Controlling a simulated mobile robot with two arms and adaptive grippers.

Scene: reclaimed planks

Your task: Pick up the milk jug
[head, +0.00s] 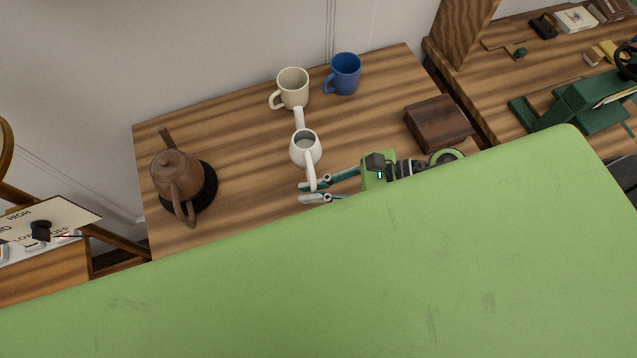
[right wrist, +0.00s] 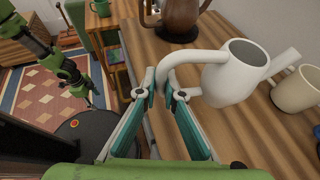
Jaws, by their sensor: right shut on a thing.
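The white milk jug (head: 301,153) is near the middle of the wooden table, with its spout toward the back and its long handle toward me. It also shows in the right wrist view (right wrist: 230,78). My right gripper (head: 305,193) comes in from the right and is shut on the handle's end. In the right wrist view its fingertips (right wrist: 160,90) close around the handle. I cannot tell whether the jug's base touches the table. A green arm of mine, probably the left, shows at the left of the right wrist view; its jaw state is unclear.
A cream mug (head: 292,89) stands close behind the spout, with a blue mug (head: 344,75) beside it. A brown pot (head: 177,173) stands on a black round base at left. A dark wooden box (head: 437,122) lies at right. The table (head: 240,140) is bare between pot and jug.

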